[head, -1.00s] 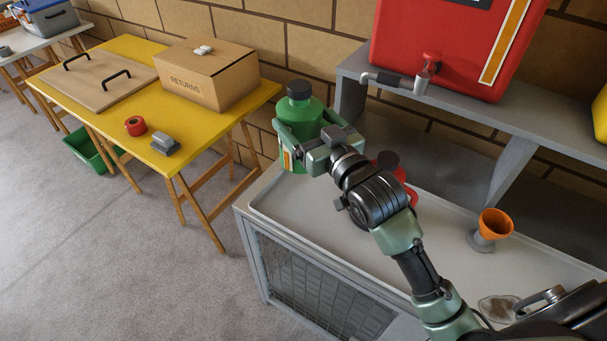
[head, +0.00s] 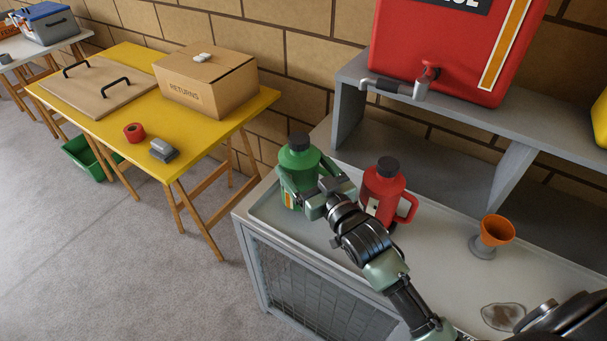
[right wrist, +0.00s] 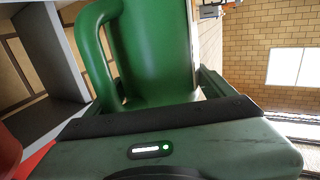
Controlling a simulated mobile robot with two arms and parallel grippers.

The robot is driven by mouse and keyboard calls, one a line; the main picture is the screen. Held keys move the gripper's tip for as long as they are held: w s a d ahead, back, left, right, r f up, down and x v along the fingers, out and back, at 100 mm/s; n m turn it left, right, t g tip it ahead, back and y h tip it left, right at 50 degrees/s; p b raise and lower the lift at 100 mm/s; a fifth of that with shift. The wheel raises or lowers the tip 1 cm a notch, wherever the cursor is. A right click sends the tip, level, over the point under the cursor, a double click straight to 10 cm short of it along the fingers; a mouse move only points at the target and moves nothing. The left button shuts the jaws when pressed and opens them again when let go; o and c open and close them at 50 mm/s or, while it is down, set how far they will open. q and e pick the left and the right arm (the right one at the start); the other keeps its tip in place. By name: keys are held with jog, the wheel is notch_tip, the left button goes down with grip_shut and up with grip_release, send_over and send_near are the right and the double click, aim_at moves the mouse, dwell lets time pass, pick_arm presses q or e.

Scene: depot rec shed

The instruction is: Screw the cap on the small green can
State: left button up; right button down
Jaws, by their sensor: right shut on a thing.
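The small green can (head: 301,162) is upright at the left end of the grey tray-topped bench, with a dark cap (head: 299,141) sitting on its neck. How tight the cap is cannot be told. My right gripper (head: 309,184) is shut on the can's body, one finger on each side. In the right wrist view the green can (right wrist: 155,55) fills the space between the fingers, its handle on the left. The can's base is partly hidden by the gripper, so contact with the tray is hard to judge. My left gripper is not in view.
A red can (head: 385,188) with a dark cap stands close right of my right gripper. An orange funnel-like cup (head: 496,231) stands further right, near a wet patch (head: 502,316). A shelf (head: 450,110) with a big red container (head: 445,45) is behind. A yellow table (head: 130,115) is left.

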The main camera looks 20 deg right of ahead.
jog(key=shift+f, duration=1.1)
jog(key=shift+f, duration=0.15)
grip_release()
jog(key=shift+f, duration=0.15)
jog(key=shift+s, duration=0.2)
jog(key=s+d+b, duration=0.1)
jog(key=s+d, duration=0.1)
jog(key=s, duration=0.9)
jog(key=shift+s+d+r, duration=0.15)
jog(key=shift+s+r, duration=0.05)
jog(key=shift+s, duration=0.05)
